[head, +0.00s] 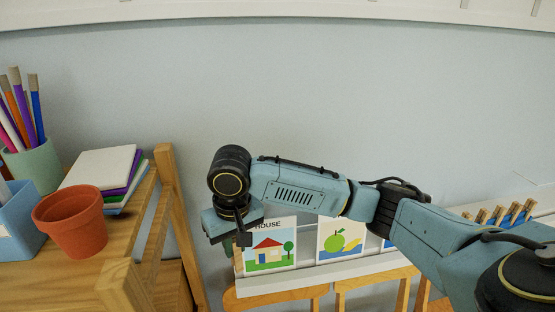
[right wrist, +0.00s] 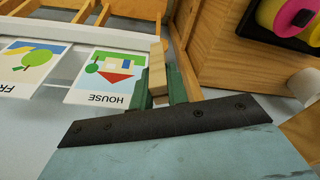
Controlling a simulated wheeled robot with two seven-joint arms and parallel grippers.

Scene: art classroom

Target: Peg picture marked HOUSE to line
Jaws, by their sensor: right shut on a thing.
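The picture marked HOUSE (head: 270,257) is a white card with a red-roofed house and a tree. It stands on the pale ledge, partly covered at its upper left by my right wrist. The right wrist view also shows it (right wrist: 104,78), upside down. My right gripper (right wrist: 157,84) has green fingers shut on a wooden peg (right wrist: 157,66), right beside the card's edge. I cannot tell whether the peg touches the card. In the head view the gripper is mostly hidden behind my wrist. No line can be made out. My left gripper is out of view.
A fruit picture (head: 342,240) stands beside the HOUSE picture on the ledge (head: 330,270). Several pegs (head: 500,214) stand at the right. A wooden shelf at the left holds a terracotta pot (head: 72,224), a blue box (head: 18,228) and books (head: 100,168). Chair backs (head: 275,300) stand below the ledge.

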